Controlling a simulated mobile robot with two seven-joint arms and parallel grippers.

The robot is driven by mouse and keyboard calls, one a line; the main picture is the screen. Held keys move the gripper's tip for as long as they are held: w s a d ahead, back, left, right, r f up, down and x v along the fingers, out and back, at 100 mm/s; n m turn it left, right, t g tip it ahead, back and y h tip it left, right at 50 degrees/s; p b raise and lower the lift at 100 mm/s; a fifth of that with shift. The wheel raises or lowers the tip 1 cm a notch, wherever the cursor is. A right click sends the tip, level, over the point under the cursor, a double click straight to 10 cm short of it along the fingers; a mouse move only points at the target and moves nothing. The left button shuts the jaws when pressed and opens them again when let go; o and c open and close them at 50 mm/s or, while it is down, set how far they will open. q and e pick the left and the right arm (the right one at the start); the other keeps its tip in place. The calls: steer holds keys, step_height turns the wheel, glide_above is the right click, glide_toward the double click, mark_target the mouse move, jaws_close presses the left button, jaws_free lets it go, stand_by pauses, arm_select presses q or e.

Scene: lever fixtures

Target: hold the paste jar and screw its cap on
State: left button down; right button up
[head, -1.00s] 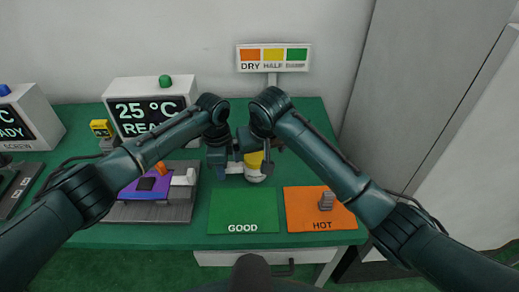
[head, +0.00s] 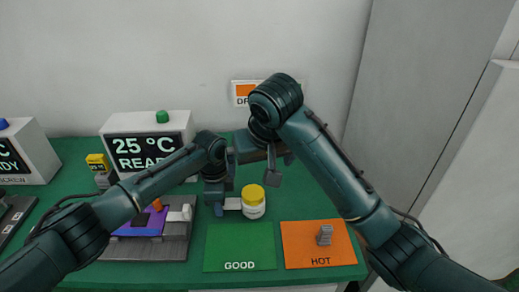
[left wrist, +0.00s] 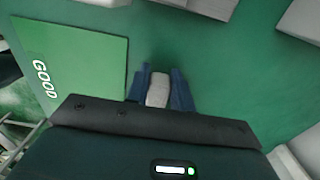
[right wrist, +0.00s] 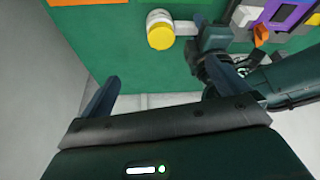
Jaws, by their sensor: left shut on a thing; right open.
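The paste jar (head: 252,210) is white and stands upright on the green bench, with a yellow cap (head: 251,192) on its top. Whether the cap is tight cannot be told. My left gripper (head: 224,203) is at the jar's left side, shut on a pale piece that reaches to the jar. In the left wrist view the pale piece (left wrist: 157,90) shows between the blue fingers. My right gripper (head: 272,172) is open and empty, above and apart from the cap. In the right wrist view the jar (right wrist: 158,17) and its cap (right wrist: 161,37) lie beyond the open fingers (right wrist: 165,88).
A green GOOD mat (head: 239,248) and an orange HOT mat (head: 300,255) with a grey weight (head: 325,235) lie in front. A fixture (head: 150,248) with a purple plate and a display box (head: 150,145) stand left. A sign (head: 240,94) is partly hidden behind my right arm.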

mark_target(253, 192)
arm_select(q)
steer(key=shift+a, duration=0.15)
arm_select(e)
steer(key=shift+w+d+f+n, duration=0.1)
steer(key=shift+d+f+n, duration=0.1)
steer(key=shift+n, duration=0.1)
steer(key=shift+c, duration=1.4)
arm_select(q)
steer(key=shift+w, duration=0.1)
arm_select(e)
steer(key=n, duration=0.1)
steer(key=w+f+n+y, duration=0.1)
steer(key=n, duration=0.1)
steer(key=d+f+n, duration=0.1)
steer(key=shift+w+d+f+n+g+y, duration=0.1)
steer(key=shift+w+f+n+g+y, duration=0.1)
steer(key=shift+w+n+g+y, duration=0.15)
steer(key=shift+c, duration=0.3)
steer(key=x, duration=1.2)
steer(key=shift+r, duration=0.1)
steer(key=c, duration=1)
steer(key=m, duration=0.2)
steer(key=m+h, duration=0.1)
steer(key=shift+s+a+m, duration=0.15)
steer(key=shift+a+m, duration=0.1)
steer(key=shift+m, duration=0.1)
steer(key=shift+m+t+h, duration=0.25)
steer(key=shift+m+t, duration=0.2)
steer(key=shift+m, duration=0.25)
